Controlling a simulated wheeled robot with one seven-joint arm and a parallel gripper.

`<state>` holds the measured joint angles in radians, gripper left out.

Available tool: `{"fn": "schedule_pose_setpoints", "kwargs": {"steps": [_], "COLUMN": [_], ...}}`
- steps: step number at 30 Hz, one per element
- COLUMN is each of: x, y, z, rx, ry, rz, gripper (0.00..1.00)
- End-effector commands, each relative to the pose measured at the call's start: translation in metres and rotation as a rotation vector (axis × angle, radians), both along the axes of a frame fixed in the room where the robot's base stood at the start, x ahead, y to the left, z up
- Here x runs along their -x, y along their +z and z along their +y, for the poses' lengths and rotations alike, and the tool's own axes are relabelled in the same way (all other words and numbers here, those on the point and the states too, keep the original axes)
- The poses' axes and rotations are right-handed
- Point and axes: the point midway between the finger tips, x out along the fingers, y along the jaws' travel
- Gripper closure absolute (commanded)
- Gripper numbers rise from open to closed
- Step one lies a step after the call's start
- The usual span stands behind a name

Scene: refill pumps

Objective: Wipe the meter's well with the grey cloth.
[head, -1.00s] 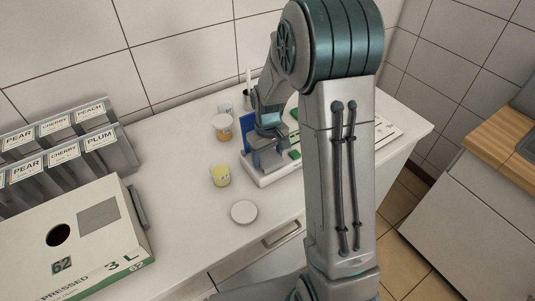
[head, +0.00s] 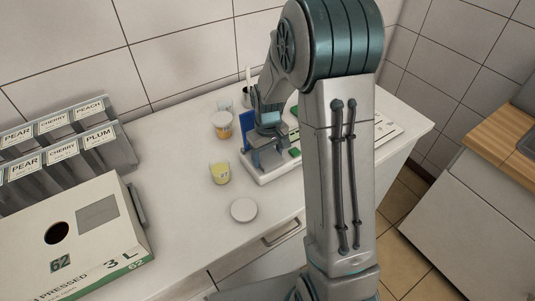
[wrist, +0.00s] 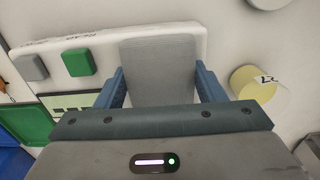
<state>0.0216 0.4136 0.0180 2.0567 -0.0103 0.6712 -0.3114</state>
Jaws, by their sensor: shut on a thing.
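The white meter (wrist: 100,48) lies on the counter, and its front edge shows in the head view (head: 267,178). It has a grey button (wrist: 31,67), a green button (wrist: 78,62) and a display (wrist: 72,101). My gripper (wrist: 160,84) is shut on the grey cloth (wrist: 158,62), with one blue finger at each side of it. The cloth is over the end of the meter, against or just above its top; I cannot tell contact. The meter's well is not visible. In the head view my gripper (head: 266,155) is low over the meter's near end.
A box (head: 85,235) and labelled bins (head: 65,150) fill the left. The counter between is clear.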

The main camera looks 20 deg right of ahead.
Motion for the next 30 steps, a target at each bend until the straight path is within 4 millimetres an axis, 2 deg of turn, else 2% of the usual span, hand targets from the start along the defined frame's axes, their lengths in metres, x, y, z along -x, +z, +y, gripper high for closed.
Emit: {"fn": "schedule_pose_setpoints", "kwargs": {"steps": [17, 30], "x": [0.001, 0.011], "y": [-0.002, -0.001], "z": [0.000, -0.004], "rx": [0.000, 0.000], "ry": [0.000, 0.000], "rz": [0.000, 0.000], "gripper": [0.59, 0.59]}}
